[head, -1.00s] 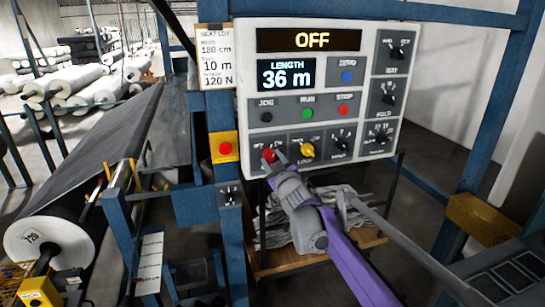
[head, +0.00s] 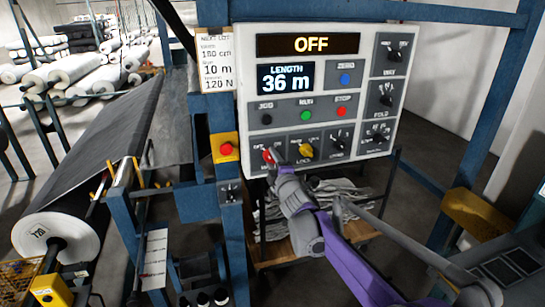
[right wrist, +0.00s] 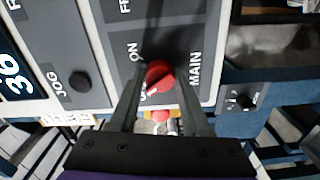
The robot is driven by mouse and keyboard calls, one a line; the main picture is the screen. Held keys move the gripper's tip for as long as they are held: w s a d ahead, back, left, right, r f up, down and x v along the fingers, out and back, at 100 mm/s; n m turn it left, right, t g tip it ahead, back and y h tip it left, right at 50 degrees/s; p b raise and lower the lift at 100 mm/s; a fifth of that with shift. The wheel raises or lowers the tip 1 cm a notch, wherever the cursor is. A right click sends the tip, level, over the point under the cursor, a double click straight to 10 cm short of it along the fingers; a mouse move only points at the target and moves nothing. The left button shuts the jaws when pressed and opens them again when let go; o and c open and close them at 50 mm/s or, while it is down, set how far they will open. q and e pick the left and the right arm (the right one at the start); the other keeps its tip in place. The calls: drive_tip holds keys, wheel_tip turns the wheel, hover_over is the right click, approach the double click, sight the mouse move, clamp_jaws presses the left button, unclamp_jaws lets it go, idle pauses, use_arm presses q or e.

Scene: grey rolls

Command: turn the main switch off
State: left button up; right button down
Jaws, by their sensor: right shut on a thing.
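The main switch (head: 267,155) is a red knob at the lower left of the white control panel (head: 243,90). In the right wrist view the red knob (right wrist: 159,74) sits beside the words MAIN and ON; the other position word is partly covered. My right gripper (head: 274,161) reaches up to it from below, its fingers on both sides of the knob and shut on it. The right wrist view shows the two fingers (right wrist: 160,88) flanking the knob. The panel's top display (head: 309,44) reads OFF. My left gripper is out of view.
A yellow lock knob (head: 306,149) is close to the right of the main switch. A red button on a yellow box (head: 226,148) is to its left. Blue frame posts (head: 233,240) stand below left. A shelf with grey cloth (head: 275,212) is under the panel.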

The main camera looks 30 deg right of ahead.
drive_tip(key=shift+n+p, duration=0.4)
drive_tip(key=shift+n, duration=0.6)
drive_tip(key=shift+c, duration=1.8)
unclamp_jaws()
drive_tip(key=b+v, duration=0.1)
drive_tip(key=v, duration=0.9)
drive_tip(key=shift+s, duration=0.4)
